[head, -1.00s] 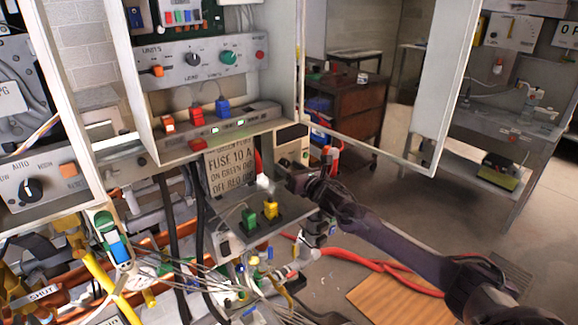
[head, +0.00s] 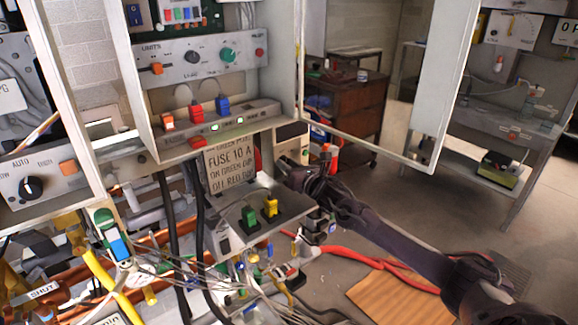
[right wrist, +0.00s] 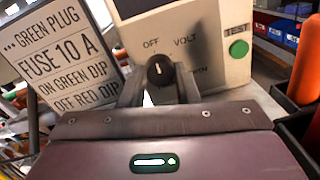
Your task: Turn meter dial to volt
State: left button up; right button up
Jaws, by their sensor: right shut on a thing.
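The meter (head: 291,137) is a beige box with a dark display, beside the cabinet's lower right corner. In the right wrist view its front (right wrist: 221,65) shows OFF, VOLT, a partly hidden third label and a green TEST button. The black meter dial (right wrist: 159,70) has a white mark pointing roughly straight up, near OFF and left of VOLT. My right gripper (head: 284,166) is at the meter's lower front. In the right wrist view its fingers (right wrist: 160,88) are shut on the dial, one on each side. My left gripper is not in view.
A fuse instruction sign (head: 230,162) stands left of the meter. A grey shelf (head: 243,226) with green and yellow plugs lies below my right gripper. The open cabinet door (head: 441,90) stands to the right. Loose wires and red hoses lie below.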

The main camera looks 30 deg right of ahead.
jog(key=shift+m, duration=0.3)
jog(key=m+b, duration=0.1)
jog(key=m, duration=0.1)
jog(key=shift+m, duration=0.4)
jog(key=m, duration=0.2)
jog(key=shift+m+b, duration=0.3)
jog(key=m, duration=0.5)
jog(key=shift+d+g+y, duration=0.1)
jog(key=shift+g+y, duration=0.2)
jog(key=o, duration=1)
